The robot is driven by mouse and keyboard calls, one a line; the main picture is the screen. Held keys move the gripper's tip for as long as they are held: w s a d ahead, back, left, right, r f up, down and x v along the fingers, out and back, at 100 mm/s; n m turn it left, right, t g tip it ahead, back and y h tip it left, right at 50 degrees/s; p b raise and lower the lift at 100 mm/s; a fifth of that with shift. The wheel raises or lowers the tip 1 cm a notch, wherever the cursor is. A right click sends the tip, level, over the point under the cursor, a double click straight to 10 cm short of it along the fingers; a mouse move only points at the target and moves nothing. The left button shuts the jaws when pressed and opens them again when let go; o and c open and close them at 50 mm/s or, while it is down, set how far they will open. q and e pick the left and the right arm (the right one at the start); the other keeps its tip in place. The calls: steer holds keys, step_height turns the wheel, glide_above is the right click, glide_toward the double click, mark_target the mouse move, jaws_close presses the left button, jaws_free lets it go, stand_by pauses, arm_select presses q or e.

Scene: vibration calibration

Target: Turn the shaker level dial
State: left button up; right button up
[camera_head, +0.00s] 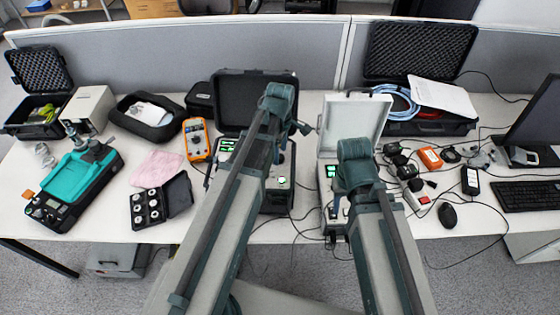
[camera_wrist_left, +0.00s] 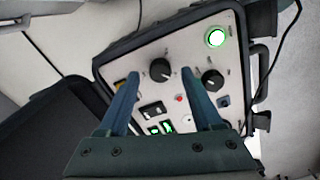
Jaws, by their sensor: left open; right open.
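My left gripper (camera_wrist_left: 160,74) is open in the left wrist view, its two fingers pointing at a grey control panel (camera_wrist_left: 185,55) in a black case. A black dial (camera_wrist_left: 160,70) with a white pointer mark shows between the fingertips; I cannot tell whether they touch it. A second black dial (camera_wrist_left: 212,80) sits just right of the right finger. The labels are too small to read, so I cannot tell which is the shaker level dial. In the head view the black case (camera_head: 255,90) stands open, partly hidden by my left arm.
A lit green button (camera_wrist_left: 215,37) and small switches share the panel. A white-lidded case (camera_head: 352,120) stands right of the black case. An orange multimeter (camera_head: 196,139) and a teal device (camera_head: 75,180) are at left. Cables trail over the table's front edge.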

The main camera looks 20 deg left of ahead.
arm_select(q)
steer(key=shift+f+b, duration=0.35)
steer(key=shift+f, duration=0.45)
steer(key=shift+r, duration=0.1)
jaws_close()
